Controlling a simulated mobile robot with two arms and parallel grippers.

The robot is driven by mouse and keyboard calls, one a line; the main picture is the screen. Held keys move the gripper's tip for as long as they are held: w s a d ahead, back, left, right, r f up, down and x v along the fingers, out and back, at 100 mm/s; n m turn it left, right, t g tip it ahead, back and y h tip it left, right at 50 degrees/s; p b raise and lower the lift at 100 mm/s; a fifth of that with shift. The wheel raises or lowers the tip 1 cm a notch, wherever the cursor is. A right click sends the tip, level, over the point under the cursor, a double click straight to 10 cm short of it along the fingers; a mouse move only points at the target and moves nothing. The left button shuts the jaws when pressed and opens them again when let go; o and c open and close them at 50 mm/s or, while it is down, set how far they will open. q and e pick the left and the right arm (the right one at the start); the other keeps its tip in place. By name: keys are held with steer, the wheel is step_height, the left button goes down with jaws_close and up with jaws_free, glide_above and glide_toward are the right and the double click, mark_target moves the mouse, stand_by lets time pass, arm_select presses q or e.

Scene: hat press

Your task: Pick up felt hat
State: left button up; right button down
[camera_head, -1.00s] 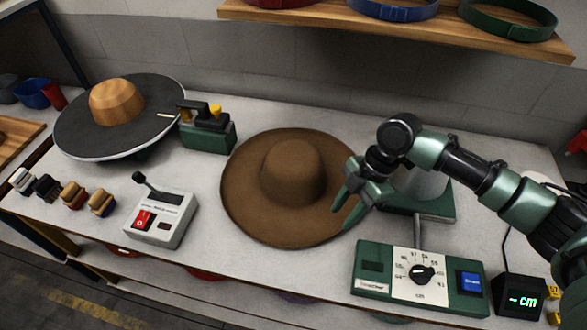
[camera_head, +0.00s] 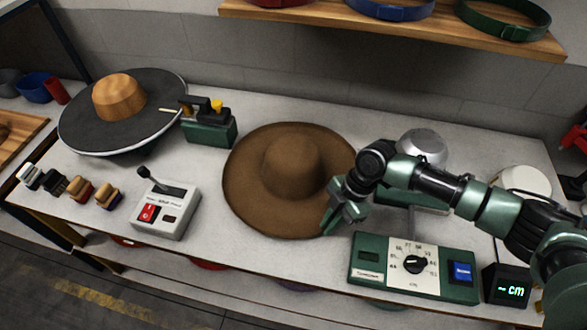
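The brown felt hat (camera_head: 290,166) lies crown up on the pale worktop, its wide brim flat around a round crown. My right gripper (camera_head: 332,212) is at the brim's right front edge, its green fingers spread apart and pointing down and left. The fingers overlap the brim in the picture; I cannot tell whether they touch it or have it between them. The gripper and wrist hide a small part of the right brim. My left gripper is out of view.
A green dial unit (camera_head: 414,268) stands right front, below my arm, beside a small cm display (camera_head: 507,290). A grey switch box (camera_head: 166,211) is left of the hat. A dark disc with a wooden block (camera_head: 120,97) and a green device (camera_head: 209,131) stand behind left.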

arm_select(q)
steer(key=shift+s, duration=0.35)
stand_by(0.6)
arm_select(e)
steer(key=shift+r, duration=0.1)
stand_by(0.6)
